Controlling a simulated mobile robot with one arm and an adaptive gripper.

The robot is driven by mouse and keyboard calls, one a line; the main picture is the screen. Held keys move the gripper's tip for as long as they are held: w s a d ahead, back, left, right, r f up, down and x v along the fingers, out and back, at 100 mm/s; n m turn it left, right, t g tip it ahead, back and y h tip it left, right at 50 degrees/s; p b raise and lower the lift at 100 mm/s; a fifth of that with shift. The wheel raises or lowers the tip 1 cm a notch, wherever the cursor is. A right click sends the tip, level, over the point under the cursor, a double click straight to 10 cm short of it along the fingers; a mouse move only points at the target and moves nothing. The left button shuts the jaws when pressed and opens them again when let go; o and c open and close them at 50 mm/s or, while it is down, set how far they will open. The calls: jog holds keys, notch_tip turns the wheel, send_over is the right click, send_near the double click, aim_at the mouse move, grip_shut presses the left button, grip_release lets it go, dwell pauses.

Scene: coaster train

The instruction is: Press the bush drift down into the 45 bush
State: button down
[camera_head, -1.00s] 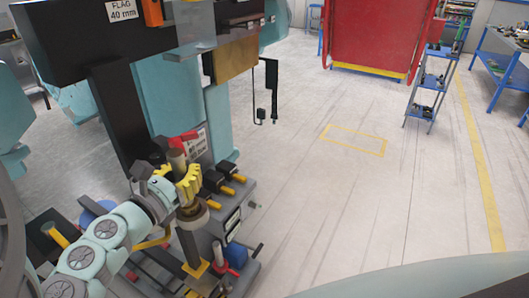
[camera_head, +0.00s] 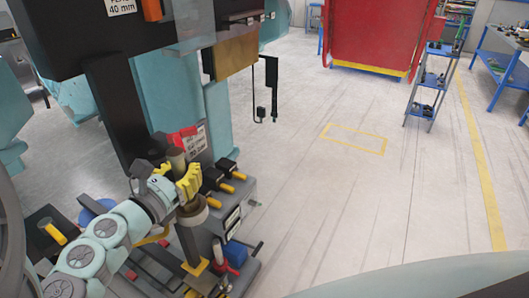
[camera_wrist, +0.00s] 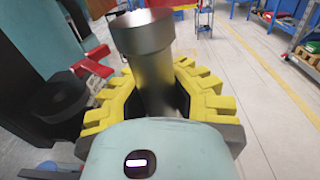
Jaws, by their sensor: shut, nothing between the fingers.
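The metal drift (camera_wrist: 145,50), a grey cylinder with a wider head, stands upright in the wrist view between the camera and the fingers' far side. My gripper (camera_head: 188,182) is at the press, shut; the yellow fingers also show in the wrist view (camera_wrist: 165,95) on both sides of the drift. Contact with the drift cannot be told. Below my gripper a brownish ring-shaped part (camera_head: 193,214) sits on a dark post. The 45 bush cannot be told for certain.
A dark press beam (camera_head: 75,50) overhangs the work spot, with a bronze-coloured block (camera_head: 236,58). Black knobs with yellow ends (camera_head: 222,183) lie just right of my gripper. A red part (camera_head: 183,137) is close behind.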

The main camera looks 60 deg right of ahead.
jog(key=shift+f+b, duration=0.8)
jog(key=shift+b, duration=0.05)
dwell(1.2)
jog(key=c, duration=1.1)
grip_release()
jog(key=shift+o, duration=0.2)
jog(key=shift+a, duration=0.4)
jog(key=s+a, duration=0.1)
jog(key=a, duration=1)
jog(key=shift+s, duration=0.25)
jog(key=shift+r, duration=0.15)
